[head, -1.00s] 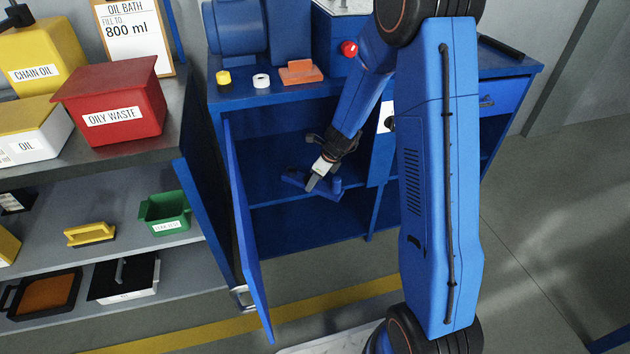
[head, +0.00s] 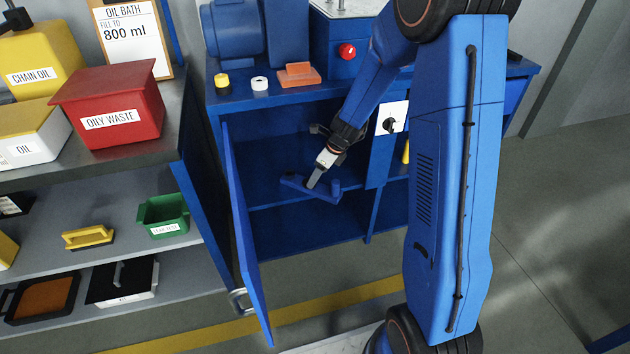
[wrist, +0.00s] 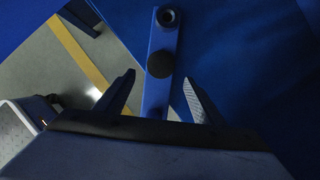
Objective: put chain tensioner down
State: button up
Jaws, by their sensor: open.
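The chain tensioner (head: 312,189) is a blue bar lying on the shelf inside the open blue cabinet. In the wrist view the tensioner (wrist: 161,62) shows as a blue arm with a round hole at its far end and a dark round knob. My gripper (head: 312,184) is at the tensioner inside the cabinet. In the wrist view my gripper's fingers (wrist: 160,95) are spread apart, one on each side of the bar, with gaps between. The near end of the bar is hidden behind the gripper body.
The cabinet door (head: 247,235) stands open at the left of the opening. The cabinet top holds an orange block (head: 299,75), a white ring (head: 260,83) and a yellow cap (head: 222,80). A shelf unit with a red oily waste bin (head: 112,105) stands at the left.

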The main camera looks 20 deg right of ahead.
jog(key=s+r+n, duration=1.3)
jog(key=s+r, duration=0.4)
jog(key=r, duration=0.3)
jog(key=s+d+r+n+h, duration=0.1)
jog(key=s+d+r+n, duration=0.1)
jog(key=s+n, duration=0.5)
jog(key=s+d+r+n+t+h, duration=0.1)
jog(key=s+d+r+n+h, duration=0.1)
jog(key=s+n, duration=0.5)
jog(key=s+r, duration=0.1)
jog(key=s, duration=0.5)
jog(key=shift+s+d+t, duration=0.25)
jog(key=shift+d+t, duration=0.05)
jog(key=shift+d, duration=0.05)
